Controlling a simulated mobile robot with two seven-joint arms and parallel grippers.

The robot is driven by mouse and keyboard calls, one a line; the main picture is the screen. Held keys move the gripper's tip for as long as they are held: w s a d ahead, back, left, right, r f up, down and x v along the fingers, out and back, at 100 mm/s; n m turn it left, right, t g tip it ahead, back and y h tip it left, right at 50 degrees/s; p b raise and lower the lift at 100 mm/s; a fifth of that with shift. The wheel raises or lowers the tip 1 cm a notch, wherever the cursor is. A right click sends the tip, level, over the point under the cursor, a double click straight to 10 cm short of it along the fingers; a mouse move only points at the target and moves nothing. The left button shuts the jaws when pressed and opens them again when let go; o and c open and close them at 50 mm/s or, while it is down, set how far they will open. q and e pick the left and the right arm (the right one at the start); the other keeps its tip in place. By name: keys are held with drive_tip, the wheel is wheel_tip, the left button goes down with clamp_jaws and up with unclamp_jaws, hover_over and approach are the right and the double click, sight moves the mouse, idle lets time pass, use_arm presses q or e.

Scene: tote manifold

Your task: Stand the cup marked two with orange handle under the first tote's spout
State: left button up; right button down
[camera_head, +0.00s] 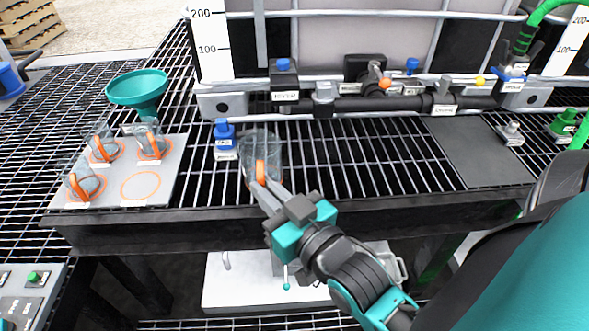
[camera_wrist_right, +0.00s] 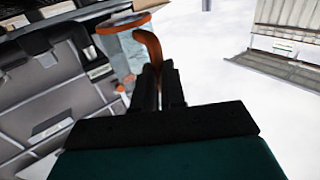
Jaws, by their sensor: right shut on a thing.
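My right gripper (camera_head: 264,186) is shut on the orange handle (camera_head: 260,172) of a clear cup (camera_head: 264,147). The cup is over the black grating, in front of the dark pipe manifold (camera_head: 375,104). In the right wrist view the cup (camera_wrist_right: 125,50) and its orange handle (camera_wrist_right: 150,46) show just beyond the fingers (camera_wrist_right: 160,75). I cannot read a number on it, nor tell whether it touches the grating. The first tote (camera_head: 330,50) is behind, with a blue-capped valve (camera_head: 284,78) at its foot. The spout cannot be made out clearly. My left gripper is not in view.
A blue-capped fitting (camera_head: 224,134) stands close left of the cup. A white board (camera_head: 175,180) at left holds several orange-handled cups (camera_head: 151,142) and one empty orange ring (camera_head: 141,186). A teal funnel (camera_head: 137,88) stands behind it.

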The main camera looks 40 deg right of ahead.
use_arm(q)
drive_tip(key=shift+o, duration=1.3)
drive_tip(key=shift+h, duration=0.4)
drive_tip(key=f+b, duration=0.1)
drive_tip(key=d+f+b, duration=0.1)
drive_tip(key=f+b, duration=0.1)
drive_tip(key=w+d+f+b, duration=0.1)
drive_tip(key=b, duration=0.1)
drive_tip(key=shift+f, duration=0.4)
use_arm(e)
drive_tip(key=s+d+f+b, duration=0.1)
drive_tip(key=s+f, duration=0.5)
drive_tip(key=f, duration=0.1)
drive_tip(key=w+d+b, duration=0.3)
drive_tip(key=w+d, duration=0.8)
drive_tip(key=w, duration=0.5)
wheel_tip(320, 180, down, 6)
drive_tip(key=b, duration=0.3)
drive_tip(key=shift+f+b, duration=0.25)
drive_tip(key=shift+b, duration=0.1)
drive_tip(key=shift+w+d, duration=0.1)
drive_tip(key=c, duration=1.7)
unclamp_jaws()
drive_tip(key=shift+f, duration=0.15)
drive_tip(key=o, duration=0.5)
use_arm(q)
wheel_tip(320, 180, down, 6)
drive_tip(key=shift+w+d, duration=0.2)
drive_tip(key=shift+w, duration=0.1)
